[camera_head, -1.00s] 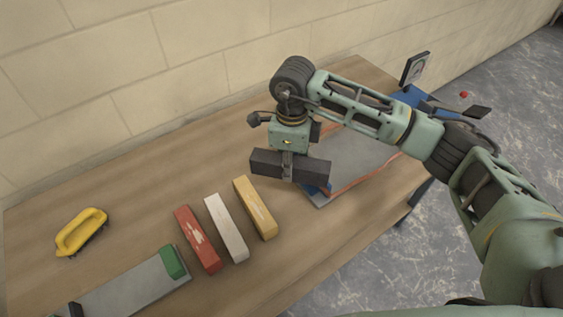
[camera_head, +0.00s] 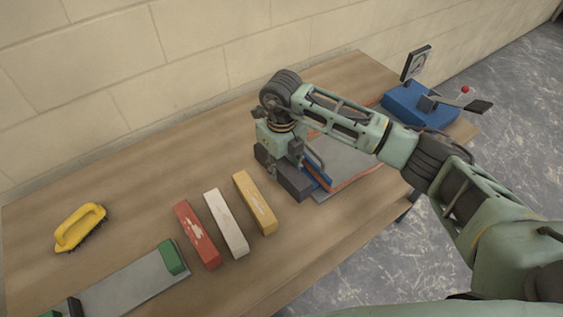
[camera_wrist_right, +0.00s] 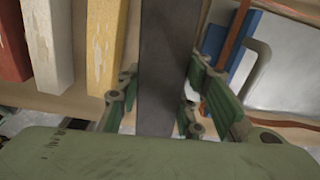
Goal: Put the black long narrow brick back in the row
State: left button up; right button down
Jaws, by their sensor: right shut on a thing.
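The black long narrow brick (camera_head: 294,183) is held in my right gripper (camera_head: 284,172), to the right of the row. It is turned nearly parallel to the row's bricks. In the right wrist view the black brick (camera_wrist_right: 166,65) runs between the fingers of my right gripper (camera_wrist_right: 168,100), which are shut on it. The row holds a red brick (camera_head: 197,236), a white brick (camera_head: 226,224) and a yellow brick (camera_head: 255,204), side by side with gaps. I cannot tell whether the black brick touches the table. My left gripper is not in view.
A grey board with orange edging (camera_head: 350,160) and a blue part lies just right of the black brick. A blue device (camera_head: 420,106) stands at the table's far right. A yellow-handled brush (camera_head: 80,226) and a grey strip (camera_head: 125,287) with green ends lie left.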

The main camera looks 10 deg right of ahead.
notch_tip(320, 180, down, 7)
jog(key=b, duration=0.4)
jog(key=shift+w+r, duration=0.1)
jog(key=shift+r, duration=0.05)
jog(key=shift+f+b, duration=0.7)
jog(key=shift+b, duration=0.05)
jog(key=shift+f+b, duration=0.4)
jog(key=shift+f, duration=0.1)
jog(key=c, duration=1.3)
grip_release()
jog(key=shift+o, duration=0.9)
jog(key=shift+f, duration=0.1)
notch_tip(320, 180, up, 12)
jog(key=shift+r, duration=0.1)
